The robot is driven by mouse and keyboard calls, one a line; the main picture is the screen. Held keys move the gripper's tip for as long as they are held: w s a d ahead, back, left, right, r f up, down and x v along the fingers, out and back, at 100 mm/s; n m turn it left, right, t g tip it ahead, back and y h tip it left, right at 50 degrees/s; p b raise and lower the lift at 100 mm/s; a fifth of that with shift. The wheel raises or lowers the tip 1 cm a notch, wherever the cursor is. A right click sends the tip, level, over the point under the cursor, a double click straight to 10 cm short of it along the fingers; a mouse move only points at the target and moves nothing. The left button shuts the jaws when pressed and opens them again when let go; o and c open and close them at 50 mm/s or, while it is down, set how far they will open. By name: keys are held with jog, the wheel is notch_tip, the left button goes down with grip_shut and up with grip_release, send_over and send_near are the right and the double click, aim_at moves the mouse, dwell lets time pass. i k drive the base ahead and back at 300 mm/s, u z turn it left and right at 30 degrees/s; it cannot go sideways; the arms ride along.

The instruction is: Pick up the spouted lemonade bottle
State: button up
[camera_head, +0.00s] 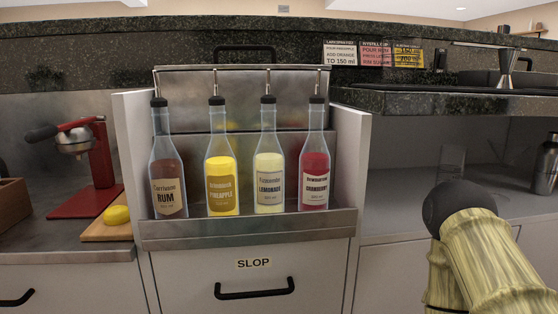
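The lemonade bottle (269,168) stands upright in the metal bottle rack (250,232), third from the left. It is clear glass with pale yellow liquid, a label reading LEMONADE and a dark cap with a thin metal spout. The pineapple bottle (221,172) stands to its left and the red cranberry bottle (315,168) to its right, each with a small gap. The rack's front lip runs along its base. Part of my arm shows at the lower right, apart from the bottles. I cannot see my gripper's fingers.
The rum bottle (167,170) stands at the rack's left end. White side panels (349,160) flank the rack. A red press (92,172) and a lemon (117,215) are at left. A stone counter (450,101) overhangs at right; a metal shaker (546,165) stands below it.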

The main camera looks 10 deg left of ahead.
aim_at(269, 157)
jog(key=z, duration=2.35)
jog(key=k, duration=1.35)
jog(key=u, duration=1.65)
